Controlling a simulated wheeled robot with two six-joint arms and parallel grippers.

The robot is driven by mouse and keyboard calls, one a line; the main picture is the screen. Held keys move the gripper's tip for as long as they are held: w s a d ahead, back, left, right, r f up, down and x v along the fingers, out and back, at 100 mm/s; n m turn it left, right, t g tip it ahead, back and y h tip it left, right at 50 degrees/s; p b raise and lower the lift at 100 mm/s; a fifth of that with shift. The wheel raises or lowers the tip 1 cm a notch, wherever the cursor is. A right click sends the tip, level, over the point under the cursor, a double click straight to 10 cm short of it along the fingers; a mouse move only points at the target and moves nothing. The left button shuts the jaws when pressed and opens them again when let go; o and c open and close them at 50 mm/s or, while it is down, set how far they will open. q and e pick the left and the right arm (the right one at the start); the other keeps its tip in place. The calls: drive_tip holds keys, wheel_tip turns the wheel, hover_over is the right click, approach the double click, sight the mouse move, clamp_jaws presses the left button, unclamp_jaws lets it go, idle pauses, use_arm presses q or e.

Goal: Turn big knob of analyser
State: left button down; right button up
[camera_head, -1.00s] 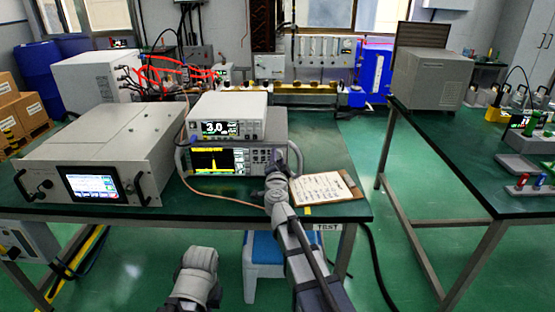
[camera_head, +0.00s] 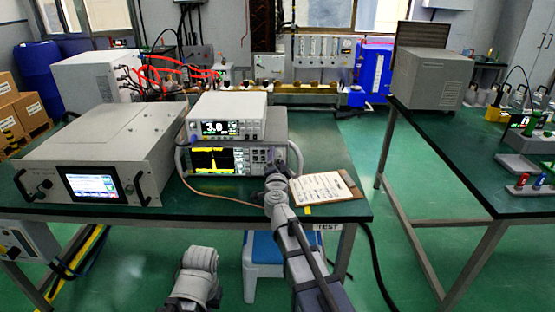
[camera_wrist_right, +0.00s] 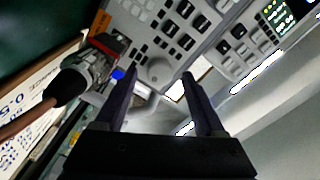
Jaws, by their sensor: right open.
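The analyser (camera_head: 217,161) is the lower bench instrument with a yellow trace on its screen, in the head view. My right gripper (camera_head: 274,167) is at the right end of its front panel and largely covers that part. In the right wrist view the big round grey knob (camera_wrist_right: 158,71) shows on the button panel. The two dark fingers of my right gripper (camera_wrist_right: 160,76) are open, one on each side of the knob in the picture. I cannot tell whether they touch it.
A smaller meter (camera_head: 228,117) reading 3.0 stands on the analyser. A clipboard (camera_head: 325,188) lies right of the gripper. A large grey unit (camera_head: 95,160) stands at left. In the wrist view, a cable with a dark connector (camera_wrist_right: 66,84) is left of the fingers.

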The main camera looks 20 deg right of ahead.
drive_tip(key=v, duration=0.7)
drive_tip(key=shift+s, duration=0.1)
